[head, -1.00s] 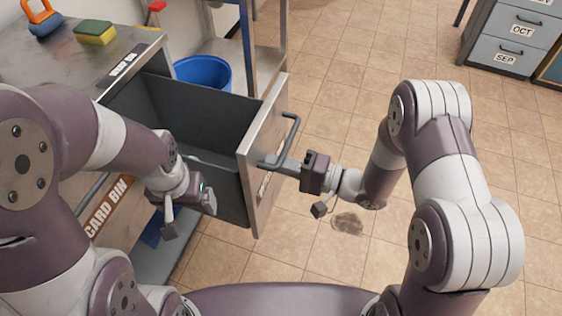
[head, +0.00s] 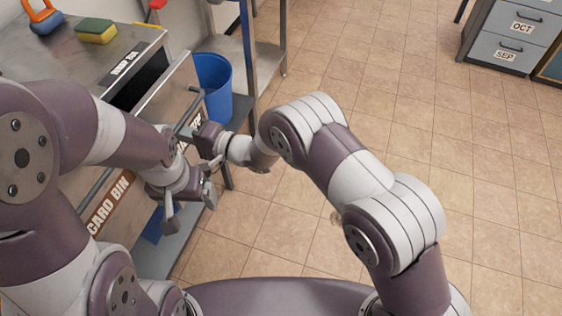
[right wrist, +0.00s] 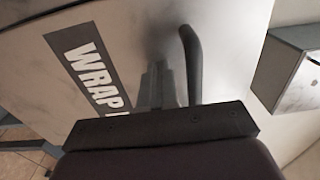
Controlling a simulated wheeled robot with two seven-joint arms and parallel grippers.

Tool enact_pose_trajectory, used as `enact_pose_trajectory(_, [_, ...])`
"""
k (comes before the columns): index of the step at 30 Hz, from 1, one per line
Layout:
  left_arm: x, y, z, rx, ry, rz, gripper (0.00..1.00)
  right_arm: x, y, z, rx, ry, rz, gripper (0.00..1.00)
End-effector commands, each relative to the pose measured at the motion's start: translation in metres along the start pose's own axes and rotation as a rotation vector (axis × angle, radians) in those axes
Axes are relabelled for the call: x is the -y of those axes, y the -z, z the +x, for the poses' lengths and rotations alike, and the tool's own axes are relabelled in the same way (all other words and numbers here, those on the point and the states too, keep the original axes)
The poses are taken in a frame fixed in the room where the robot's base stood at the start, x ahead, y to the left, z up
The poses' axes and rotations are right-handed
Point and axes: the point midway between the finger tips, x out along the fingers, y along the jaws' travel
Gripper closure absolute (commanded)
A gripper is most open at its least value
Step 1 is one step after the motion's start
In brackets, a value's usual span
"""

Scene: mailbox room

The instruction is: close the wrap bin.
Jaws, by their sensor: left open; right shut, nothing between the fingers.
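My left gripper (head: 194,192) is open and empty in front of the bench, below the right one.
A blue bucket (head: 213,82) stands on a shelf just behind the drawer. A yellow-green sponge (head: 95,31) and an orange-and-blue object (head: 43,17) lie on the bench top (head: 60,70). The card bin (head: 108,208) is below left.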

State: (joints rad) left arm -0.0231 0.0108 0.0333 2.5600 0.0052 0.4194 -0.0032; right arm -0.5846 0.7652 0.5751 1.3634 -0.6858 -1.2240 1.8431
Motion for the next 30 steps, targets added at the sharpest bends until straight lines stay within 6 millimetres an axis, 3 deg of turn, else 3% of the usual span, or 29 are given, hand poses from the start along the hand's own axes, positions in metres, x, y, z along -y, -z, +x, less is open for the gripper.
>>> enact_pose_trajectory(6, [0.000,-0.002,0.014,0.000,0.000,0.000,0.12,-0.004,-0.001,0.046,0.002,0.001,-0.001,1.00])
enact_pose_trajectory(12, [0.000,-0.003,0.021,0.000,0.000,0.000,0.12,-0.002,0.000,0.073,0.001,0.000,0.000,1.00])
enact_pose_trajectory(19, [0.000,-0.003,0.024,0.000,0.000,0.000,0.12,-0.001,0.000,0.087,0.000,-0.001,-0.001,1.00])
enact_pose_trajectory(30, [0.000,-0.003,0.024,0.000,0.000,0.000,0.12,0.003,0.000,0.090,0.000,0.004,-0.002,1.00])
